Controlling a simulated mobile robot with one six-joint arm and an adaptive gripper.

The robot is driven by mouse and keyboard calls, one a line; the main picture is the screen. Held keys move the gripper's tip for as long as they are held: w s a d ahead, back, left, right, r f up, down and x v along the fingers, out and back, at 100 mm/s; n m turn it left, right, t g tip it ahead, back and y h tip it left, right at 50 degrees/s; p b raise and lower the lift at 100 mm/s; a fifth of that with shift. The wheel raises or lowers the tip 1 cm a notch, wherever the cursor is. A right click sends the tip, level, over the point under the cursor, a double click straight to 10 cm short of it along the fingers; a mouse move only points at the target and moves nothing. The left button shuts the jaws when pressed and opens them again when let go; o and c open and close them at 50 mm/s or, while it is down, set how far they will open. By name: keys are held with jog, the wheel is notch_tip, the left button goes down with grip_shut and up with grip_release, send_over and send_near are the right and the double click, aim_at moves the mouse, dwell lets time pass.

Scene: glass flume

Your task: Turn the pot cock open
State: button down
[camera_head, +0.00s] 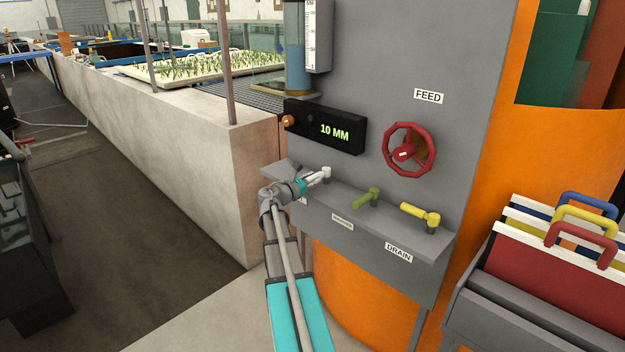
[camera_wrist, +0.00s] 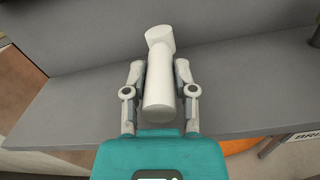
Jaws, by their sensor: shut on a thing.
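A white cock (camera_head: 326,172) stands at the left end of the grey shelf; its label is mostly hidden by my arm. In the wrist view its white lever (camera_wrist: 158,98) lies between the two fingers of my gripper (camera_wrist: 160,75), pointing back toward my wrist from a short upright stem. My gripper (camera_head: 313,181) is shut on the lever in the head view. A green cock (camera_head: 368,198) with a hard-to-read label stands in the middle of the shelf. A yellow cock (camera_head: 421,214) stands at the right, above the label DRAIN.
The grey panel behind the shelf (camera_head: 390,222) carries a red handwheel (camera_head: 409,150) under the label FEED, and a black display (camera_head: 325,127) reading 10 MM. A concrete wall (camera_head: 175,140) stands left; a rack of coloured boards (camera_head: 545,260) stands right.

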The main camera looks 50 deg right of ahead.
jog(key=shift+d, duration=0.1)
jog(key=shift+c, duration=2.2)
grip_release()
jog(key=shift+s, duration=0.1)
jog(key=w+a, duration=0.1)
jog(key=a, duration=1.1)
jog(key=shift+w, duration=0.1)
